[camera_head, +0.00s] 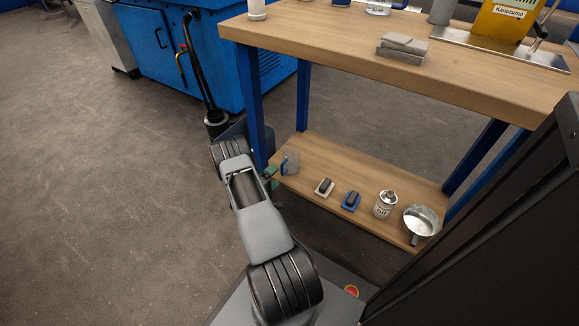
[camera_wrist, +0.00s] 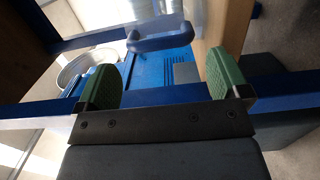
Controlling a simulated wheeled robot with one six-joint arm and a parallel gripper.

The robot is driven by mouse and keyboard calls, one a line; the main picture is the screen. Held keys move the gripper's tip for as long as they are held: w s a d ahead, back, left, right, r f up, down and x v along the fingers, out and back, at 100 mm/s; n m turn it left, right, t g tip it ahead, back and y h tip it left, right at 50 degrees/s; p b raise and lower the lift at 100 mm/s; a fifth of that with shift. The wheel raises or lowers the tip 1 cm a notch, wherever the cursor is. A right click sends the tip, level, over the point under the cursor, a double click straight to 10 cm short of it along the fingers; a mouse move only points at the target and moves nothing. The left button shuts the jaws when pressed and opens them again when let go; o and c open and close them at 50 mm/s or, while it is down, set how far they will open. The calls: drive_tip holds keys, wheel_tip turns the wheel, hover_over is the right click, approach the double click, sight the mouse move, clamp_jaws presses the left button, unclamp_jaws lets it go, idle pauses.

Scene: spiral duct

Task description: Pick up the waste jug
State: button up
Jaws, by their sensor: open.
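The waste jug appears to be the clear jug with a blue handle (camera_head: 291,161) at the left end of the bench's lower shelf (camera_head: 330,190). In the wrist view its blue handle (camera_wrist: 160,38) shows ahead of my gripper at top centre, with part of the clear body above it, cut off by the frame edge. My gripper (camera_wrist: 162,78) is open, its two green pads wide apart with nothing between them. In the head view my gripper (camera_head: 270,173) is just left of the jug, partly hidden by my arm.
Blue bench legs (camera_head: 303,95) stand close by. A blue machine (camera_head: 160,50) is behind; open floor lies left.

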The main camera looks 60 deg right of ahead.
sight(282, 169)
drive_tip(key=d, duration=0.1)
drive_tip(key=d+b, duration=0.1)
drive_tip(key=d, duration=0.1)
drive_tip(key=d+b, duration=0.1)
drive_tip(key=shift+s+d+f, duration=0.1)
drive_tip(key=shift+s+d, duration=0.05)
drive_tip(key=shift+s, duration=0.2)
drive_tip(key=shift+d+b, duration=0.3)
drive_tip(key=shift+d, duration=0.3)
drive_tip(key=c, duration=0.6)
